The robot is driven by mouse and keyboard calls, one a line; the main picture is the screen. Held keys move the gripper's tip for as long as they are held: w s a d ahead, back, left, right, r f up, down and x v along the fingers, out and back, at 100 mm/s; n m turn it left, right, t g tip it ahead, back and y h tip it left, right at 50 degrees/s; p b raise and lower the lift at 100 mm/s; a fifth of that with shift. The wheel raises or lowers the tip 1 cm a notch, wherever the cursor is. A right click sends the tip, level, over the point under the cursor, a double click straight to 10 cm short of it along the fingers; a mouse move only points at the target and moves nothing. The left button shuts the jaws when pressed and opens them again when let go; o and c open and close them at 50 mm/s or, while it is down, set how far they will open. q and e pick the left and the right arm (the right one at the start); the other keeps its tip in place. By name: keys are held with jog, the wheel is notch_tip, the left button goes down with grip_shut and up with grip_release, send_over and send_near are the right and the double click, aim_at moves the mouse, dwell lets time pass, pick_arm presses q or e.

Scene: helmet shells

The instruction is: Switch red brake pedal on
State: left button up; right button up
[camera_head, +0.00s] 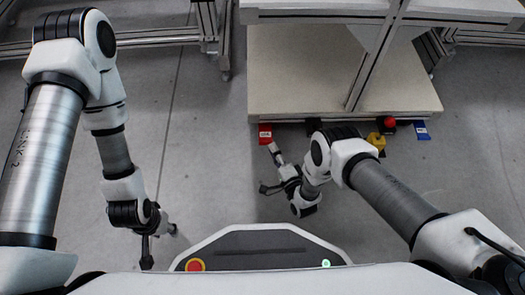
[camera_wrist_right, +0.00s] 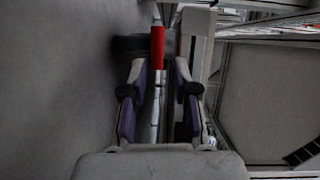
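The red brake pedal (camera_head: 265,134) is a small red block on the floor at the front left edge of the pale platform. It also shows in the right wrist view (camera_wrist_right: 157,48), ahead of the fingers. My right gripper (camera_head: 268,168) is open and empty. One fingertip is close below the pedal in the head view; I cannot tell whether it touches. The right wrist view shows the two fingers (camera_wrist_right: 161,78) spread apart, with the pedal beyond the gap. My left gripper (camera_head: 159,246) looks open and empty, over bare floor at the lower left.
A blue pedal (camera_head: 422,131) lies at the platform's front right. A yellow part (camera_head: 376,140) and a red knob (camera_head: 390,122) are beside my right arm. The pale platform (camera_head: 300,75) and metal frame legs block the back. Grey floor is clear between my arms.

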aim_at(266, 141)
jog(key=shift+a+f+m, duration=0.3)
jog(key=shift+a+f, duration=0.1)
jog(key=shift+f, duration=0.2)
jog(key=shift+t+y, duration=0.3)
jog(key=b+x, duration=0.4)
jog(key=x, duration=0.3)
jog(key=shift+w, duration=0.15)
pick_arm(q)
notch_tip(266, 141, down, 5)
jog(key=shift+w+f, duration=0.15)
pick_arm(e)
jog(key=shift+w+a+r, duration=0.15)
jog(key=shift+w+r, duration=0.05)
jog(key=shift+w, duration=0.15)
